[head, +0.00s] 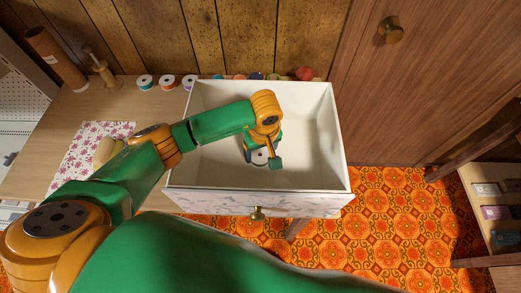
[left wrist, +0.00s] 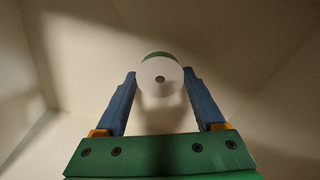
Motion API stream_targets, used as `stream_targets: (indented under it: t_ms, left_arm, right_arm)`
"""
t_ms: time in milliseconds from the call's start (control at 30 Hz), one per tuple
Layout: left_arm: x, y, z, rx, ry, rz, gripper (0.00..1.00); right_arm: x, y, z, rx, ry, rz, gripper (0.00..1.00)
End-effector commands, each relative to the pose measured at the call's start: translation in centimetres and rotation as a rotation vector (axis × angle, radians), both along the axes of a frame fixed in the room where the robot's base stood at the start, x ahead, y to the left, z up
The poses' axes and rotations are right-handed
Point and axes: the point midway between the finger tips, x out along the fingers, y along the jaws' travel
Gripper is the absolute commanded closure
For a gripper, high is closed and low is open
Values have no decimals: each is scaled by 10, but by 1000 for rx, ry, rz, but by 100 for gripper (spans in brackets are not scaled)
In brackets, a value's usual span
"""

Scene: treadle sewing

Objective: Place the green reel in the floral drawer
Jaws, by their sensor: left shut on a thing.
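The white drawer (head: 325,150) with a floral front (head: 300,203) is open in the head view, with a brass knob (head: 257,214) on its front. My left arm reaches over its left side and my left gripper (head: 260,160) is down inside it. In the left wrist view, my left gripper (left wrist: 160,85) is shut on the green reel (left wrist: 160,73), with a blue finger on each side. The reel shows a white round end with a small hole and a green band at its top edge. I cannot tell whether it touches the drawer floor. My right gripper is not in view.
Several other reels (head: 168,82) stand in a row on the wooden table (head: 70,115) behind the drawer. A floral cloth (head: 75,160) lies on the table at left. A wooden cabinet (head: 440,60) stands at right. The drawer's right half is empty.

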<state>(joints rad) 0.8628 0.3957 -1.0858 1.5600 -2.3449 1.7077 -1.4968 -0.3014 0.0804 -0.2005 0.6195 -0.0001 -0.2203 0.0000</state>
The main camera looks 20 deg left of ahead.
Motion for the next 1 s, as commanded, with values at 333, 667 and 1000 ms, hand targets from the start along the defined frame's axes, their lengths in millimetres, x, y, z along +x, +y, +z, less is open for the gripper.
stream_targets:
  t_ms: [333, 667, 1000]
  left_arm:
    - [0, 0, -3, -1, -1, -1, 23]
    - [0, 0, 0, -1, -1, -1, 0]
    - [-4, -6, 70, -2, -10, -3, 0]
  right_arm:
    - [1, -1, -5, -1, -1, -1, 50]
    - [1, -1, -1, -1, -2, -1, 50]
    - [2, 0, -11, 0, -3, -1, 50]
